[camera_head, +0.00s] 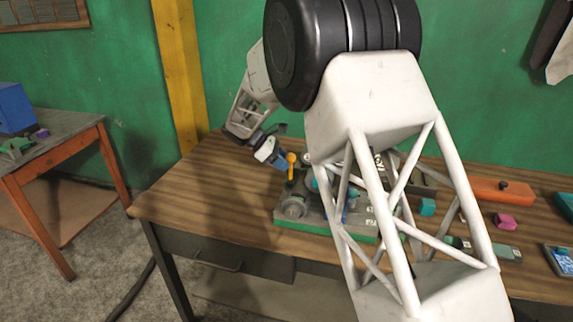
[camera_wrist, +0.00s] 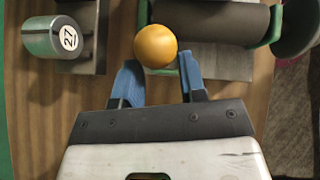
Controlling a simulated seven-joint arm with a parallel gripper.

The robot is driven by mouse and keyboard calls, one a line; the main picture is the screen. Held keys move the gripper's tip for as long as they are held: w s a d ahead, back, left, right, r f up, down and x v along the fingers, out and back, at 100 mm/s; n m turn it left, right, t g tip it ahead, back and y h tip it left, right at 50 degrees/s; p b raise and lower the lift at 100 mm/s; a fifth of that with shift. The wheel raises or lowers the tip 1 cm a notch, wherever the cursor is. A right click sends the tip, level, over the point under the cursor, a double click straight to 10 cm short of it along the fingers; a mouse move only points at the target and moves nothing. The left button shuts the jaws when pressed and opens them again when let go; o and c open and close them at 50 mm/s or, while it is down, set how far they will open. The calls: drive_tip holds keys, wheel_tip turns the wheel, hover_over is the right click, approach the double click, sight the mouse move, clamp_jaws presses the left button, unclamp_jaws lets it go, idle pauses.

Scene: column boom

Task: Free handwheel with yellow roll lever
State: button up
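The yellow roll lever (camera_head: 291,169) stands up from the machine on the table, with a round ball at its top. My gripper (camera_wrist: 158,68) is open around the ball; contact cannot be seen. In the head view my gripper (camera_head: 281,162) reaches the lever from the left. A grey round part (camera_wrist: 298,24) in the wrist view may be the handwheel.
The machine's green-edged base (camera_head: 300,222) rests on a brown wooden table (camera_head: 175,198). A cylinder marked 27 (camera_wrist: 52,38) and a dark roller (camera_wrist: 212,18) flank the ball. An orange block (camera_head: 490,189) and pink block (camera_head: 505,221) lie right. My arm hides part of the machine.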

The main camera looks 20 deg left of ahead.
drive_tip(key=shift+v, duration=3)
drive_tip(key=shift+r, duration=0.1)
drive_tip(key=s+d+r+m, duration=0.1)
drive_tip(key=d+r, duration=0.1)
drive_tip(key=d, duration=0.3)
drive_tip(key=s+d+r+m+y, duration=0.1)
drive_tip(key=s+d+r, duration=0.1)
drive_tip(key=d, duration=0.3)
drive_tip(key=s+d+r+m+g+y, duration=0.1)
drive_tip(key=s+d+r+m, duration=0.1)
drive_tip(key=d, duration=0.3)
drive_tip(key=shift+d+r, duration=0.4)
drive_tip(key=shift+r, duration=0.45)
drive_tip(key=s+d+r+m+y, duration=0.25)
drive_tip(key=s+d, duration=0.25)
drive_tip(key=d, duration=0.3)
drive_tip(key=s+d+r+m+y, duration=0.1)
drive_tip(key=s+d+r+m, duration=0.15)
drive_tip(key=s+d, duration=0.4)
drive_tip(key=s+d+f+m+t+y, duration=0.1)
drive_tip(key=s+d+m, duration=0.4)
drive_tip(key=s, duration=1)
drive_tip(key=s+d+f+m+y, duration=0.3)
drive_tip(key=s+d+m, duration=0.3)
drive_tip(key=s+d, duration=0.6)
drive_tip(key=s, duration=0.2)
drive_tip(key=shift+s+f+m+t, duration=0.15)
drive_tip(key=shift+s+m+t, duration=0.15)
drive_tip(key=shift+s+t, duration=0.1)
